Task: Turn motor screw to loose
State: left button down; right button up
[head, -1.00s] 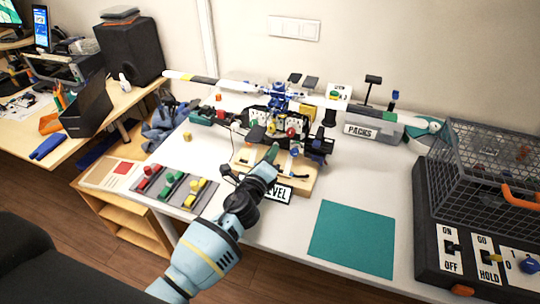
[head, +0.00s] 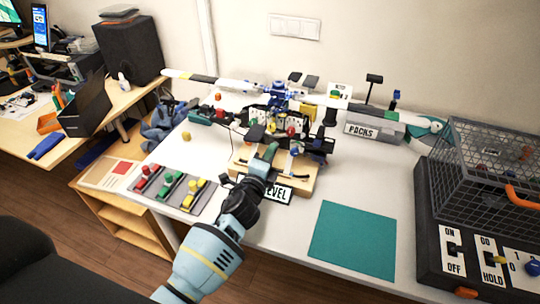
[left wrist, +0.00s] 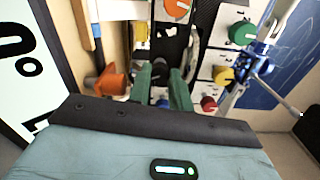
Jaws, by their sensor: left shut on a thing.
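A servo device with colored knobs on white panels stands on a wooden base (head: 302,184) on the white table, with a blue rotor hub (head: 278,90) above it. My left gripper (head: 270,150) reaches its front; it also shows in the left wrist view (left wrist: 162,78). Its green fingers are closed around a small dark part between them, which looks like the motor screw. The fingers largely hide this part, so I cannot tell its turn angle. An orange knob (left wrist: 108,80) is left of the fingers; yellow (left wrist: 223,75) and red (left wrist: 208,103) knobs are right. My right gripper is not in view.
A LEVEL sign (head: 281,194) is just right of my wrist. A grey tray (head: 160,201) of colored blocks lies to the left. A teal mat (head: 352,242) lies clear at the front right. A wire cage (head: 490,165) and switch panel are at the far right.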

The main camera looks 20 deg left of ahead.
pick_arm(q)
jog(key=n, duration=0.9)
jog(key=shift+n, duration=0.5)
jog(key=c, duration=1.6)
grip_release()
jog(key=shift+o, duration=0.3)
